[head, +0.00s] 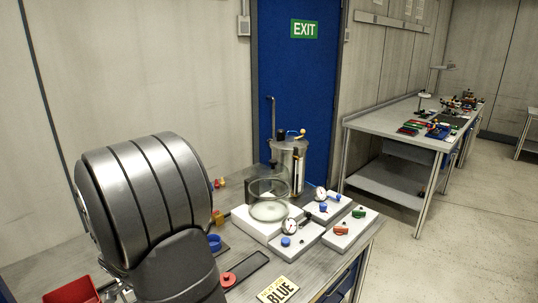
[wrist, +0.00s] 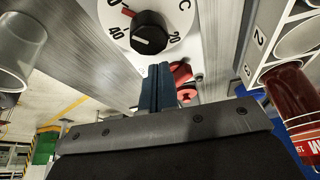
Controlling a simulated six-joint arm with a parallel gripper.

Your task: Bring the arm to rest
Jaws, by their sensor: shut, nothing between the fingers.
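My gripper (wrist: 157,88) shows in the wrist view with its dark blue fingers together and nothing between them. A white dial with a black knob (wrist: 149,32) and temperature marks lies beyond the fingertips. A red round part (wrist: 182,75) shows just right of the fingers, partly hidden by them; I cannot tell whether they touch. In the head view my grey arm fills the left foreground, and my gripper is not visible there.
The wrist view shows a numbered rack (wrist: 262,45) and a clear cup (wrist: 20,45).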

